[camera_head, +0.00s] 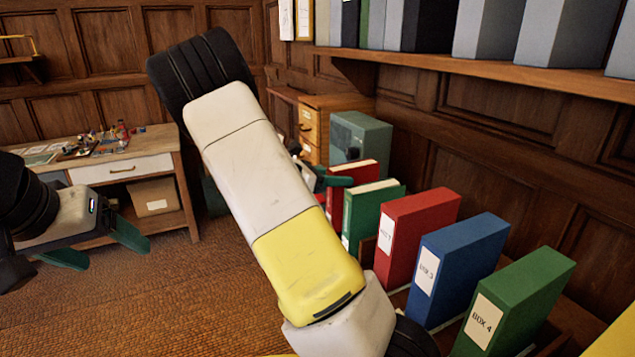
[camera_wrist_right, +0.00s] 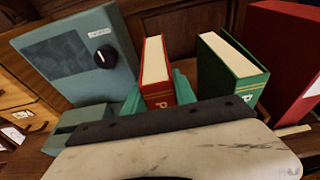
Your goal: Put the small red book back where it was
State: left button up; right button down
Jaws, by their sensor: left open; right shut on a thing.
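The small red book (camera_wrist_right: 156,76) with cream page edges stands upright between the green fingers of my right gripper (camera_wrist_right: 158,94), which is shut on it. In the head view the red book (camera_head: 357,173) shows behind the green book (camera_head: 368,212); my right arm and gripper (camera_head: 325,181) hide part of it. The green book (camera_wrist_right: 232,66) stands to its right in the wrist view, with a gap between them. Whether the red book's bottom touches the surface is hidden. My left gripper (camera_head: 95,247) is open and empty at the far left.
A teal safe (camera_head: 360,137) stands beyond the books; it also shows in the wrist view (camera_wrist_right: 78,58). Red, blue and green box files (camera_head: 418,232) stand nearer in the row. A shelf (camera_head: 480,70) with binders overhangs. A cluttered desk (camera_head: 150,160) is at left.

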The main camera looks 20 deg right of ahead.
jog(key=shift+f, duration=0.6)
jog(key=c, duration=1)
grip_release()
jog(key=shift+f, duration=0.2)
